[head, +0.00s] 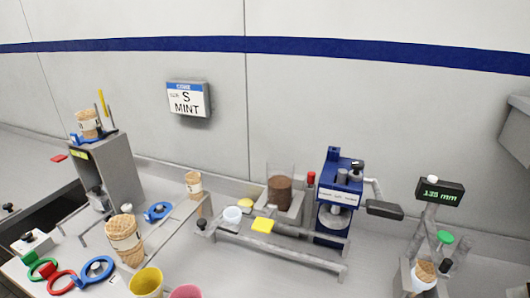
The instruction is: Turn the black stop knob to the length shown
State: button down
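A display (441,192) with green digits stands on a grey post at the right; it seems to read 135 mm, though the middle digit is small. Below it is a grey fixture (408,277) with a cone (425,273) and a green round cap (444,238). A small black knob (445,266) sits at the fixture's right side. Other black knobs show on a rail end (201,224) and on top of the blue machine (357,165). I cannot tell from labels which is the stop knob. My gripper is not in view.
A blue press-like machine (333,190) with a dark side handle (385,210) stands left of the display. Coloured ring grippers (97,269), cones (123,236) and cups (146,283) crowd the left. A sign (187,99) reads S MINT. Bare counter lies at front centre.

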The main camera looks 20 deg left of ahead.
aim_at(26, 236)
jog(key=u, duration=2.3)
jog(key=i+j+z, duration=0.45)
jog(key=i+j, duration=1.4)
